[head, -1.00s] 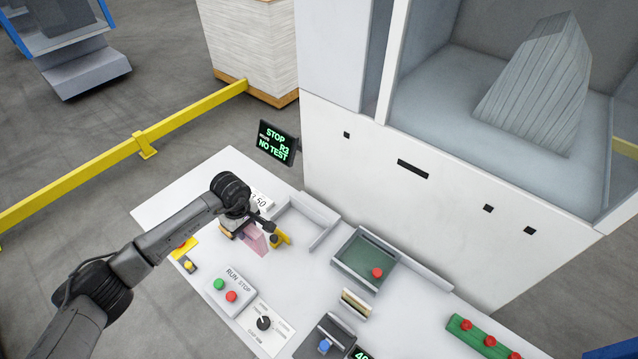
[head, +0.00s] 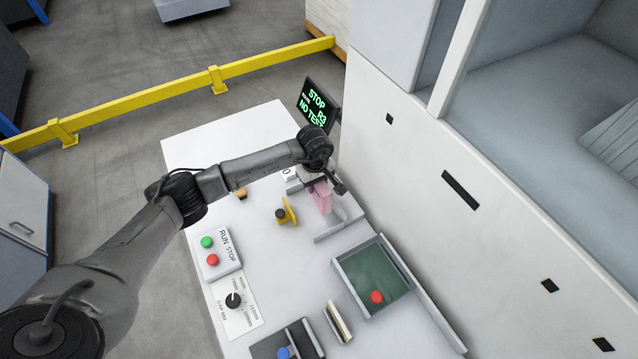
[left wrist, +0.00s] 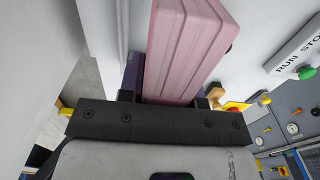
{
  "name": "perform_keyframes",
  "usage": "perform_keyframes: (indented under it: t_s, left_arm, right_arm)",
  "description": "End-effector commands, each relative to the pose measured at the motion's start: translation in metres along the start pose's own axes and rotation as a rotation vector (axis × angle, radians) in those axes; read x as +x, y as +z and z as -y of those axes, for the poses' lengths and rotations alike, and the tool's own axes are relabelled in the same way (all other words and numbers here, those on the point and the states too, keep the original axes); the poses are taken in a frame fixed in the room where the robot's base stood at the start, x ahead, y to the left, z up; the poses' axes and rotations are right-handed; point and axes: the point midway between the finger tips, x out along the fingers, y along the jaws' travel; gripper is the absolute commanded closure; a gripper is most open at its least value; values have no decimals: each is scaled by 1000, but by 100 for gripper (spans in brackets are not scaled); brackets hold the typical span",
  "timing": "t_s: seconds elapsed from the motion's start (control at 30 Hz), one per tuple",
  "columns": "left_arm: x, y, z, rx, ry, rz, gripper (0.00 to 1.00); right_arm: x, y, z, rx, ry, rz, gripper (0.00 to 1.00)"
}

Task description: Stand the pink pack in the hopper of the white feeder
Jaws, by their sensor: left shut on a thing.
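The pink pack (head: 322,198) stands roughly upright in the head view, held from above by my left gripper (head: 318,178). In the left wrist view the pack (left wrist: 190,45) fills the space between the fingers. My left gripper is shut on it. The white feeder (head: 350,220) is the low white-walled holder on the table, and the pack is within or just above its walled area. I cannot tell whether the pack's lower edge touches the feeder floor. The gripper and wrist hide part of the feeder's far side. My right gripper is not in view.
A yellow bracket with a dark knob (head: 286,212) stands just left of the pack. A green tray with a red knob (head: 375,275) lies nearer. A RUN/STOP box (head: 217,252) and dial plate (head: 235,300) are at left. A tall white cabinet (head: 430,170) bounds the right.

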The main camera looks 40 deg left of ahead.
Motion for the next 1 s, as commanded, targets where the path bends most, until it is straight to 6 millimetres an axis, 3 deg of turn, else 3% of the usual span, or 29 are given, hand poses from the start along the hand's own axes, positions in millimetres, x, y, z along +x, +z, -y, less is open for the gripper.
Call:
perform_keyframes:
  t_s: [0.53, 1.0]
  left_arm:
    - [6, 0, 0, 0, 1, 0, 100]
    - [48, 0, 0, 0, 0, 1, 100]
  right_arm:
    - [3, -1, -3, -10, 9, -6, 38]
    - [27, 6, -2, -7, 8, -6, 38]
